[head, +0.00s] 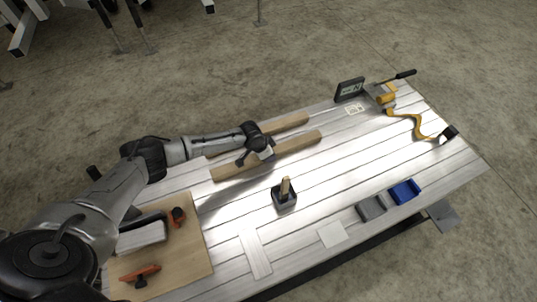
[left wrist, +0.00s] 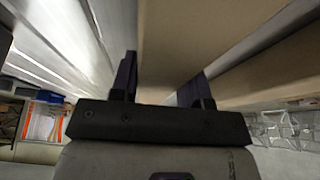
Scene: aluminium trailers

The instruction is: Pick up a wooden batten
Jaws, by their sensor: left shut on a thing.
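Two light wooden battens lie side by side on the slatted aluminium trailer bed (head: 330,205) in the head view, a front batten (head: 297,145) and a rear batten (head: 290,123). My left gripper (head: 262,155) is at the middle of the front batten, shut on it. In the left wrist view, the held batten (left wrist: 180,45) runs between the two dark fingers (left wrist: 163,80), and the other batten (left wrist: 280,70) is to the right, apart from it. My arm hides part of the rear batten. My right gripper is not in view.
A dark holder (head: 285,200) with an upright wooden piece stands in front of the battens. Grey (head: 371,207) and blue (head: 404,191) bins sit at the right front. A wooden board (head: 190,255) with tools is at lower left.

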